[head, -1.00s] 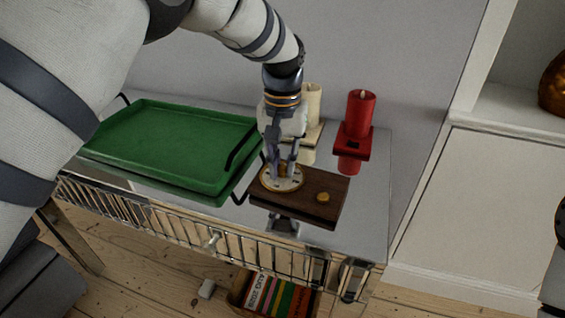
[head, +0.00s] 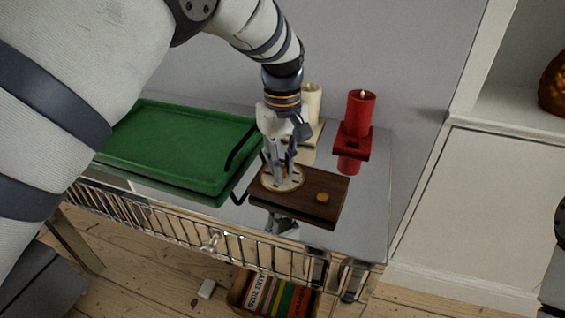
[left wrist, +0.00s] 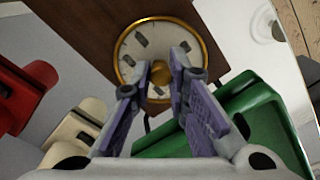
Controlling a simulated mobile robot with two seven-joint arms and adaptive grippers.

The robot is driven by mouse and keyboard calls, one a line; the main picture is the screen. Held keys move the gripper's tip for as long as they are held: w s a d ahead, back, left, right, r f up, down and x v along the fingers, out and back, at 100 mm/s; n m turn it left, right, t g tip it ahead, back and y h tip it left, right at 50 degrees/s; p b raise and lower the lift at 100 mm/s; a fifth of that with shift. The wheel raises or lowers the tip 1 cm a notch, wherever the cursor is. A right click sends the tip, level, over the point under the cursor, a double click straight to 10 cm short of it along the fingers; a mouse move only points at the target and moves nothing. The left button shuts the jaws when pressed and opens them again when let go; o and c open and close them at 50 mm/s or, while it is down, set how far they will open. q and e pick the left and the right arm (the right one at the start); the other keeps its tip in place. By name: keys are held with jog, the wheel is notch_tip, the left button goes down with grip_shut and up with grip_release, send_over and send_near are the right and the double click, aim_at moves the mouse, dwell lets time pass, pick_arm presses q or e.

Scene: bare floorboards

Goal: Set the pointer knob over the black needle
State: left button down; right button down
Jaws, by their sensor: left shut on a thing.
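A round dial (head: 296,181) with a pale face and brass rim lies on a dark wooden board (head: 300,208) on the shiny tabletop. In the left wrist view the dial (left wrist: 127,61) shows several dark marks; I cannot tell which is the black needle. The brass pointer knob (left wrist: 161,73) sits at the dial's middle, mostly between the fingers. My left gripper (head: 277,181) points down over the dial; in the left wrist view its fingers (left wrist: 161,76) are closed around the knob. The fingers cover part of the dial's lower half. My right gripper is not in view.
A green tray (head: 180,150) lies left of the board. A red candle (head: 360,112) and a cream candle (head: 313,100) stand behind. A box of books (head: 272,294) is below the table.

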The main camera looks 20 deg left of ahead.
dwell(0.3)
pick_arm(q)
jog(key=c, duration=1.5)
grip_release()
jog(key=shift+c, duration=0.2)
notch_tip(320, 180, up, 12)
